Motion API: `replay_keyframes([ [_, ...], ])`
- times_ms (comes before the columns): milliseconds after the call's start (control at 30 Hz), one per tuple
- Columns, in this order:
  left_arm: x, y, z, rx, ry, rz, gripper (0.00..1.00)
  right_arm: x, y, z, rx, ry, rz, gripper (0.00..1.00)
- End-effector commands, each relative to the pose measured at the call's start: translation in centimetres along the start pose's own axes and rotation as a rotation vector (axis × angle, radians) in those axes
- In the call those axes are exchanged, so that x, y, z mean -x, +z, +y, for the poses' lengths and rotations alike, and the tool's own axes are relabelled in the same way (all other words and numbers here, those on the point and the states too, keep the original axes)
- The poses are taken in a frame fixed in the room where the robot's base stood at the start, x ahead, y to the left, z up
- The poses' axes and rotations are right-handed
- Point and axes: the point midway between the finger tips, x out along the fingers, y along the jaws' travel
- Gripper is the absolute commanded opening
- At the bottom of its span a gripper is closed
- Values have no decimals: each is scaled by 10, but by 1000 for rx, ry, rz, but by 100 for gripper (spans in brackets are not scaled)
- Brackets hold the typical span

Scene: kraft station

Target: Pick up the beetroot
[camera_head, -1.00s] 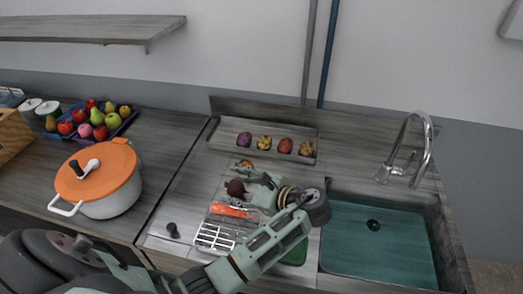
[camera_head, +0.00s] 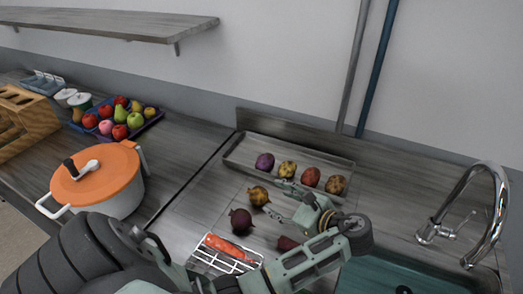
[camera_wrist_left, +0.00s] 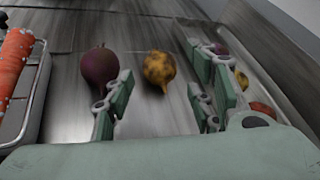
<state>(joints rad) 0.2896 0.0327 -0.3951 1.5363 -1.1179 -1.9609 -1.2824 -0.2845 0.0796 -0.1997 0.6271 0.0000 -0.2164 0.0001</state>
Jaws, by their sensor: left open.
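The beetroot (camera_head: 241,221), round and dark purple, lies on the counter just behind the wire rack in the head view. It also shows in the left wrist view (camera_wrist_left: 99,67), beyond the left finger. My left gripper (camera_head: 283,200) is open and empty, to the right of the beetroot and beside a yellow-brown potato-like vegetable (camera_head: 258,195). In the left wrist view that vegetable (camera_wrist_left: 158,68) shows between the open fingers. Another dark red vegetable (camera_head: 287,243) is partly hidden by my left arm. My right gripper is not in view.
A carrot (camera_head: 228,247) lies on the wire rack (camera_head: 207,259) in front. A shallow tray (camera_head: 240,153) with several vegetables stands behind. The sink (camera_head: 380,277) and tap (camera_head: 492,215) are right. An orange-lidded pot (camera_head: 120,199) and fruit tray (camera_head: 152,118) are left.

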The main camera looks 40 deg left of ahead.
Motion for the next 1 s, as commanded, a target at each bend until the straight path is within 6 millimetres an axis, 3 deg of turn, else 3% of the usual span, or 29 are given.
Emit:
replay_keyframes([
  [33, -5, -11, 4, 0, 0, 0, 50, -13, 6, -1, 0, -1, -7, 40],
  [233, -11, -26, 10, 1, 0, 0, 50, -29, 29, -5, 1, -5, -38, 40],
  [367, -18, -26, 10, 0, 1, -2, 50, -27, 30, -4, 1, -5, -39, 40],
  [833, -79, -22, 10, -2, 1, -2, 50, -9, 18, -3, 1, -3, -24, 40],
  [1000, -89, -24, 11, 0, 0, 0, 50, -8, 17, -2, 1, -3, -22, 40],
])
